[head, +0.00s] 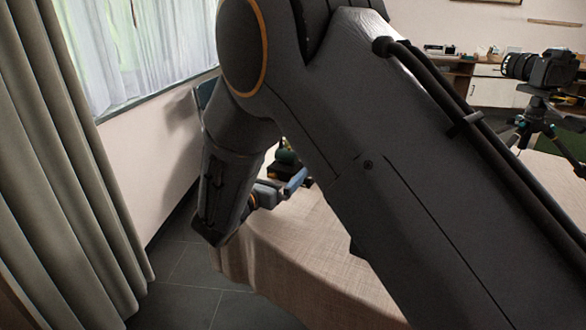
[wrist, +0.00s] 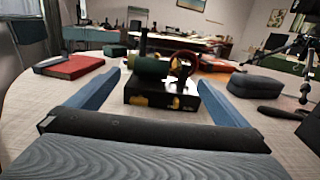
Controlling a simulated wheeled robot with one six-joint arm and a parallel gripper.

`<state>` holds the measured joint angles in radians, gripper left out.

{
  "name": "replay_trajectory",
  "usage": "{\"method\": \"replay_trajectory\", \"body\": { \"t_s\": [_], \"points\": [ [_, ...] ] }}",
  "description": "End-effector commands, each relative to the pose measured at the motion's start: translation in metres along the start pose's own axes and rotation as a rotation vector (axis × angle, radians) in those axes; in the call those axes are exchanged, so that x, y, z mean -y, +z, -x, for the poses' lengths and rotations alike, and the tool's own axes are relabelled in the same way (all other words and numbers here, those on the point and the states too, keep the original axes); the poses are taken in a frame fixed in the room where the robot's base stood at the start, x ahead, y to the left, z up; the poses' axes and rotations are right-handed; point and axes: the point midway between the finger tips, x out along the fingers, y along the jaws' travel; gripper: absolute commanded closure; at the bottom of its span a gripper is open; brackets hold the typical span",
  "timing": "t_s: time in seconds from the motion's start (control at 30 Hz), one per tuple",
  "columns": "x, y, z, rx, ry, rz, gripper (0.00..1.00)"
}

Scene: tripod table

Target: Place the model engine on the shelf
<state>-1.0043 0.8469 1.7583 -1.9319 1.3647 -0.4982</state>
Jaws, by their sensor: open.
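The model engine (wrist: 160,93) is in the middle of the wrist view. It has a black base, a green cylinder and a reddish wheel, and it stands on the cloth-covered table. My gripper (wrist: 159,78) is open, with one blue finger on each side of the engine; I cannot tell whether either finger touches it. In the head view my gripper (head: 283,190) is at the table's far left part, mostly behind my arm. Only a small green and dark part of the engine (head: 286,156) shows there. I cannot clearly identify the shelf in either view.
The table (head: 300,245) has a beige cloth. A red-and-dark flat box (wrist: 72,67) lies left of the engine, and a dark case (wrist: 268,88) lies right. A camera on a tripod (head: 540,72) stands at right. A curtain (head: 60,170) hangs at left.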

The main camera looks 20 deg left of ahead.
Motion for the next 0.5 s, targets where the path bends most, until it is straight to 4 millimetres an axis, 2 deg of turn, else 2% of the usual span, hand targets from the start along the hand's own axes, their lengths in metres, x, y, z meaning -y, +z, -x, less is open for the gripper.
{"method": "replay_trajectory", "body": {
  "t_s": [0.17,0.4,0.5],
  "points": [
    [0.001,0.000,-0.014,0.000,0.001,0.001,0.00],
    [0.003,0.000,-0.046,-0.001,0.002,0.000,0.00],
    [0.002,0.000,-0.051,-0.001,0.004,0.000,0.00]
  ]
}}
